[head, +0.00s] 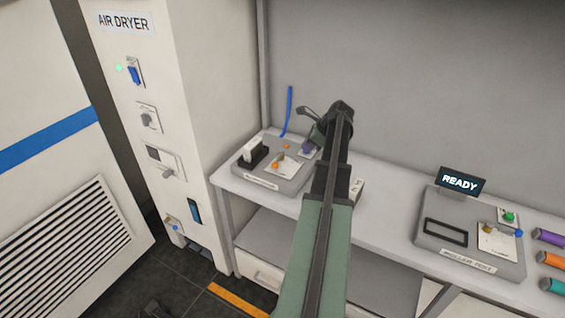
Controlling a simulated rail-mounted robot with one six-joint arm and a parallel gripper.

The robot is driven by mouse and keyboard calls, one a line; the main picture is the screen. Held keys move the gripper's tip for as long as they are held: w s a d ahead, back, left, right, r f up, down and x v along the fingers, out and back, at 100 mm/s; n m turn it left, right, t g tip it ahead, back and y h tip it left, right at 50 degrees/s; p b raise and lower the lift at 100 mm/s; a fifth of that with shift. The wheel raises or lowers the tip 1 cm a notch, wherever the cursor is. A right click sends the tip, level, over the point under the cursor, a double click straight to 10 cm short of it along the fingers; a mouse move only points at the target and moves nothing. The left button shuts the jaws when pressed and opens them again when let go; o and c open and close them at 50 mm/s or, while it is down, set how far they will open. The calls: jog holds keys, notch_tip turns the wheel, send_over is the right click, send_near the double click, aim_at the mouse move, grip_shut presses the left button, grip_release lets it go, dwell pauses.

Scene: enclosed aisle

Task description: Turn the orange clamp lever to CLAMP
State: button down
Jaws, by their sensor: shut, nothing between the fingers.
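A grey fixture (266,181) stands at the left end of the bench. An orange lever (276,165) sits on its white plate; the plate's markings are too small to read, so I cannot tell its setting. My gripper (311,140) is shut and appears empty, over the fixture's back right corner, to the right of and behind the orange lever. I cannot tell whether it touches anything. The fingertips are small and dark, and my arm hides part of the bench to the right of the fixture.
A black holder with a white block (252,152) is on the fixture's left. A blue upright hose (288,110) rises behind it. The AIR DRYER cabinet (135,110) stands left. A second fixture (468,247) with a READY display (460,181) is right, beside coloured cylinders (552,259).

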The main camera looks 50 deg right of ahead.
aim_at(278, 159)
jog(key=shift+m, duration=0.3)
jog(key=b+x, duration=0.6)
jog(key=x, duration=0.1)
jog(key=b+x, duration=0.3)
jog(key=x, duration=0.1)
jog(key=shift+s+d+f, duration=0.1)
jog(key=shift+s+f, duration=0.05)
jog(key=shift+s, duration=0.15)
jog(key=w, duration=0.1)
jog(key=w+a+b, duration=0.1)
jog(key=w, duration=0.1)
jog(key=shift+w+f, duration=0.1)
jog(key=shift+f, duration=0.15)
jog(key=shift+w, duration=0.2)
jog(key=shift+s, duration=0.1)
